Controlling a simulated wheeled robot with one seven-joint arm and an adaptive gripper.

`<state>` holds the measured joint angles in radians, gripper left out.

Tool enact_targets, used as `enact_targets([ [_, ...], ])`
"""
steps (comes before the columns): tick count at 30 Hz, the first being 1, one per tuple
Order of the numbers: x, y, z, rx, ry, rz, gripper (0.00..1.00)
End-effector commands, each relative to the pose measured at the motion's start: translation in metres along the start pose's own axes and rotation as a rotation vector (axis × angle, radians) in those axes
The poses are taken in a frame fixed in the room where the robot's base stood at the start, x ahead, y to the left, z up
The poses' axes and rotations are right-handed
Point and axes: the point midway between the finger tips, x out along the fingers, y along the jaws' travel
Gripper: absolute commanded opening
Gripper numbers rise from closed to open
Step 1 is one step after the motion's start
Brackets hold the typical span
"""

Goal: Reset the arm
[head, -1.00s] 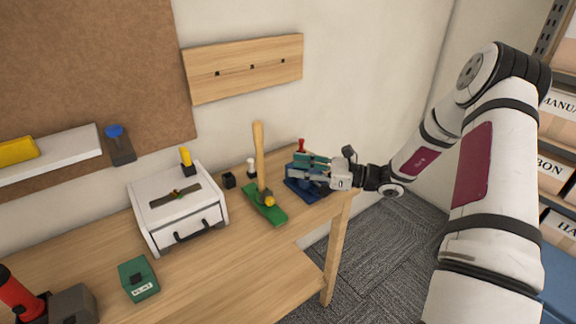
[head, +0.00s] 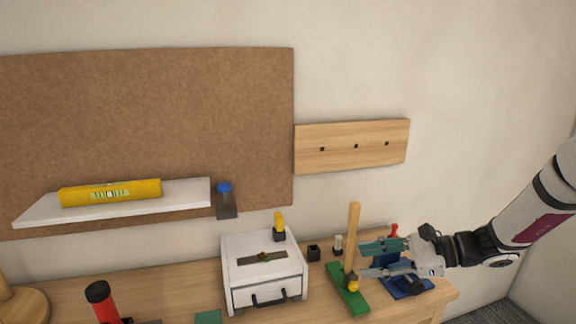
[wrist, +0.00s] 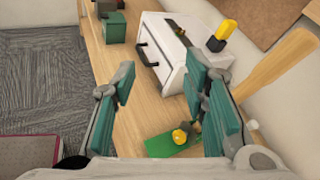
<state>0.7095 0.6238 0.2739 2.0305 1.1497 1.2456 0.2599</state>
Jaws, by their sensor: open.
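My gripper (head: 368,260) is open and empty at the right end of the workbench. Its two teal-padded fingers point left in the head view, beside a wooden handle (head: 353,236) that stands up from a green base (head: 347,289). My arm reaches in from the right.
A white drawer box (head: 263,277) with a yellow-topped item (head: 279,224) stands left of the green base. A wall shelf (head: 190,194) holds a yellow level (head: 110,192). Bare wooden bench (wrist: 150,112) shows between them.

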Motion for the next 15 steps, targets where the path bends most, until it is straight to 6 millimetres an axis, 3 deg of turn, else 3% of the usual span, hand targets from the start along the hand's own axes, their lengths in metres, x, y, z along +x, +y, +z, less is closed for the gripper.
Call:
enact_targets([
  [3,0.007,0.028,0.032,-0.157,0.109,0.14,0.4],
  [8,0.006,0.065,0.064,-0.362,0.245,0.308,0.4],
  [15,-0.011,0.116,0.102,-0.679,0.439,0.526,0.4],
])
